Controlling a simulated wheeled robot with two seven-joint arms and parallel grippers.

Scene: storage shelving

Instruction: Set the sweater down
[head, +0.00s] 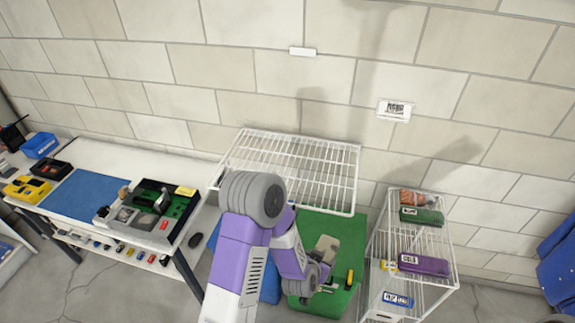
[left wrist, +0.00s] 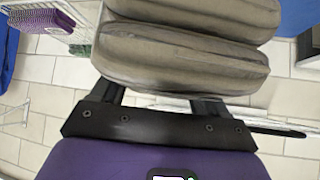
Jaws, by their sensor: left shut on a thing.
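The sweater (left wrist: 185,55) is a grey-brown folded bundle that fills the top middle of the left wrist view. My left gripper (left wrist: 158,100) is shut on it, with the two dark fingers partly hidden under its near edge. In the head view the sweater (head: 326,246) is a small grey-brown patch above the green surface, partly hidden by my left arm. My left gripper (head: 321,270) is there too, mostly covered by my wrist. I cannot tell the gap below the sweater. My right gripper is not in view.
An empty white wire shelf (head: 290,165) stands by the wall. The green surface (head: 345,228) holds a few small items. A wire rack (head: 449,250) at right carries a purple folded item (head: 423,265) and others. A cluttered white table (head: 120,160) stands at left.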

